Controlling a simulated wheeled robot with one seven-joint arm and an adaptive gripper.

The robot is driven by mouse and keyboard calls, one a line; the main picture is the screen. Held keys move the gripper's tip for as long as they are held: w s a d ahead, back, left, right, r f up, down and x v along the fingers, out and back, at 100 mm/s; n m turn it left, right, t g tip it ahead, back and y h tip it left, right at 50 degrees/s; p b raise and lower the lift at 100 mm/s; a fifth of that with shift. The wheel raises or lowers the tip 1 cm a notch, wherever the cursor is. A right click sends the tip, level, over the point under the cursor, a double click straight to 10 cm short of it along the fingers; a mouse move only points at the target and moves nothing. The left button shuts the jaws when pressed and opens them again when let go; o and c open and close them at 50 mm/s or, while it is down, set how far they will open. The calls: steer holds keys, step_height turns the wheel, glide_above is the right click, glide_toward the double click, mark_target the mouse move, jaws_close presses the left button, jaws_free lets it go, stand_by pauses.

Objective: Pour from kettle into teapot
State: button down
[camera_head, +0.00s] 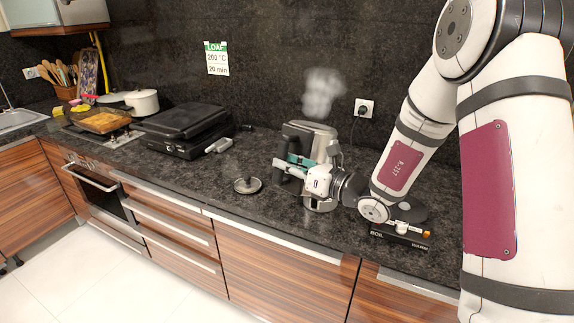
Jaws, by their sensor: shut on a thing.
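The silver kettle (323,204) has a black handle on its left and looks roughly upright, left of its black base (413,212). White steam rises above it. My gripper (289,171) is shut on the kettle's handle, and its fingers and wrist hide the middle of the kettle. I cannot tell whether the kettle touches the counter. A small round lid with a knob (248,185) lies on the counter to the left. I cannot make out a separate teapot; it may be hidden behind the kettle and gripper.
A black grill (185,124) stands left on the dark counter (190,178). Farther left are a white pot (142,102), a tray of food (101,121) and a utensil holder (66,92). The wall is close behind. Counter around the lid is clear.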

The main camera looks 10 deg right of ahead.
mark_target(287, 145)
steer(key=shift+a+r+m+p, duration=0.1)
steer(key=shift+r+m+p, duration=0.4)
steer(key=shift+r, duration=0.5)
steer(key=shift+s+r+m+p, duration=0.1)
steer(key=shift+r+m+p, duration=0.35)
steer(key=shift+r, duration=0.15)
steer(key=shift+r+m, duration=0.2)
steer(key=shift+m, duration=0.05)
steer(key=shift+r, duration=0.15)
steer(key=shift+w+d+r+m+p, duration=0.2)
steer(key=shift+r+m+p, duration=0.4)
steer(key=shift+m+p, duration=0.1)
